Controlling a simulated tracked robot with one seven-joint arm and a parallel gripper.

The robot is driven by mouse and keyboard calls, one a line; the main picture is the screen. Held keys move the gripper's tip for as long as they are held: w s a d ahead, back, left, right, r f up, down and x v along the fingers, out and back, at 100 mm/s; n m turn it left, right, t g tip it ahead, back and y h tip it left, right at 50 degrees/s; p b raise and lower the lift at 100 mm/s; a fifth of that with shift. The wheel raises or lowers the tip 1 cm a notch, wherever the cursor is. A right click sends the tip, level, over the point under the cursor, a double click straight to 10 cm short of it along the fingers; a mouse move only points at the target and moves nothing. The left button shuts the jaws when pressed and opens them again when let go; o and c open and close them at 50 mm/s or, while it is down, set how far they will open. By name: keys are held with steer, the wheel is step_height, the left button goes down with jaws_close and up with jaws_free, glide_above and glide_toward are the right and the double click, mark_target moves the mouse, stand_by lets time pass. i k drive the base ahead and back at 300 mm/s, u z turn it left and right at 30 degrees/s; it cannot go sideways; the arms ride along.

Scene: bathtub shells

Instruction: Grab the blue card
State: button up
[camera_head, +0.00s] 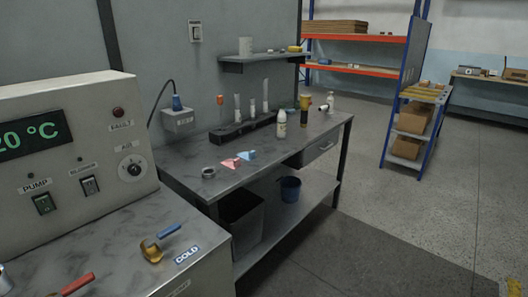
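A small blue piece (247,155), which looks like the blue card, lies on the grey workbench (190,163) in the middle of the view. It sits right beside a pink piece (231,163) of similar size; I cannot tell whether the two touch. The blue piece looks angular, but it is too small to make out its details. My gripper is not in view.
A metal ring (208,173) lies left of the cards. A dark rack (242,128) with upright tubes, a white bottle (281,124) and a yellow-black object (304,110) stand behind. A control cabinet (80,150) stands at left. Open floor (420,215) lies at right.

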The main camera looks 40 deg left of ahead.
mark_target(250, 156)
steer(key=u, duration=0.2)
steer(key=i, duration=1.15)
steer(key=u, duration=0.8)
steer(key=i, duration=1.3)
steer(key=u, duration=0.55)
steer(key=i, duration=0.4)
steer(key=u, duration=0.2)
